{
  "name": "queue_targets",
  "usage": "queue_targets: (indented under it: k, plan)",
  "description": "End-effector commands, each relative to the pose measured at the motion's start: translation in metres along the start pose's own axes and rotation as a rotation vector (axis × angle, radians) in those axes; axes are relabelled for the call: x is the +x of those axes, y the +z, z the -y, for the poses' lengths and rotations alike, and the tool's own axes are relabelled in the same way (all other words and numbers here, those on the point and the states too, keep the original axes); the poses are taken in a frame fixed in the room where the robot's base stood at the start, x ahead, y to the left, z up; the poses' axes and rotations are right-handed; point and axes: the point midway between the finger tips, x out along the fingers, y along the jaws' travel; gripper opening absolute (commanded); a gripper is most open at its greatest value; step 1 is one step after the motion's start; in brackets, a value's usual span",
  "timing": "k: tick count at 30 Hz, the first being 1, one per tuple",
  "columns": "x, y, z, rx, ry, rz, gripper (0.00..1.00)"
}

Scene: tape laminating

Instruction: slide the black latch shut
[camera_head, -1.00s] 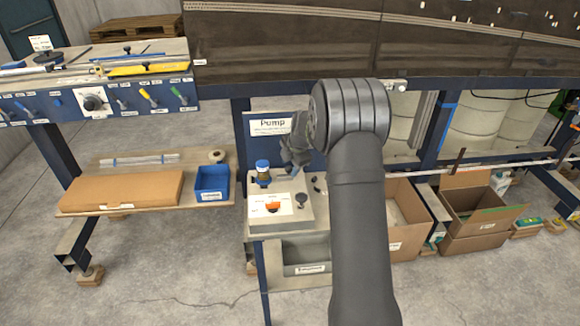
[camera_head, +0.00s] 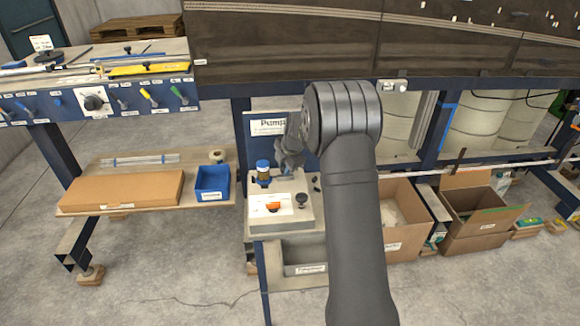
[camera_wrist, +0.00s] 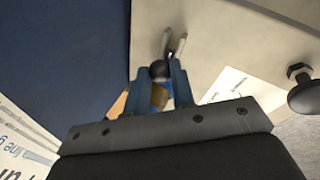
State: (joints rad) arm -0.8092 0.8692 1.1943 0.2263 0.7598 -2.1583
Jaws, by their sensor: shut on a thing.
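My gripper (camera_wrist: 160,78) shows in the wrist view with its two blue fingers closed on a small black round knob, which I take to be the black latch (camera_wrist: 159,71). A U-shaped metal piece (camera_wrist: 176,46) lies just beyond the knob on the pale box top. In the head view my gripper (camera_head: 288,160) is at the back of the pump box, partly behind my arm. The latch cannot be made out there, and its exact position along its travel cannot be told.
The pump box (camera_head: 259,222) carries a blue-capped fitting (camera_head: 263,168), an orange indicator (camera_head: 273,207) and a black star knob (camera_head: 301,199). The Pump sign (camera_head: 268,126) stands behind. A blue bin (camera_head: 212,183) is left; open cartons (camera_head: 478,210) are right.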

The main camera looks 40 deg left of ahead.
Motion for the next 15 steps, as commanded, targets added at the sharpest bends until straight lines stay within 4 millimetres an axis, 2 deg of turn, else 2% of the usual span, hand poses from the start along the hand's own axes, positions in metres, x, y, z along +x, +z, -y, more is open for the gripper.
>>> queue_targets:
  k: [2,9,10,12,13,15]
  plan:
    - [0.0012,-0.0077,-0.0039,-0.003,0.001,0.000,0.00]
    - [0.0013,-0.0090,-0.0046,-0.001,0.002,-0.001,0.00]
    - [0.0013,-0.0092,-0.0047,-0.001,0.002,-0.001,0.28]
    - [0.0013,-0.0092,-0.0047,-0.001,0.002,-0.001,0.42]
    - [0.0013,-0.0090,-0.0046,-0.001,0.001,-0.001,0.45]
    - [0.0013,-0.0085,-0.0043,-0.001,0.001,-0.001,0.45]
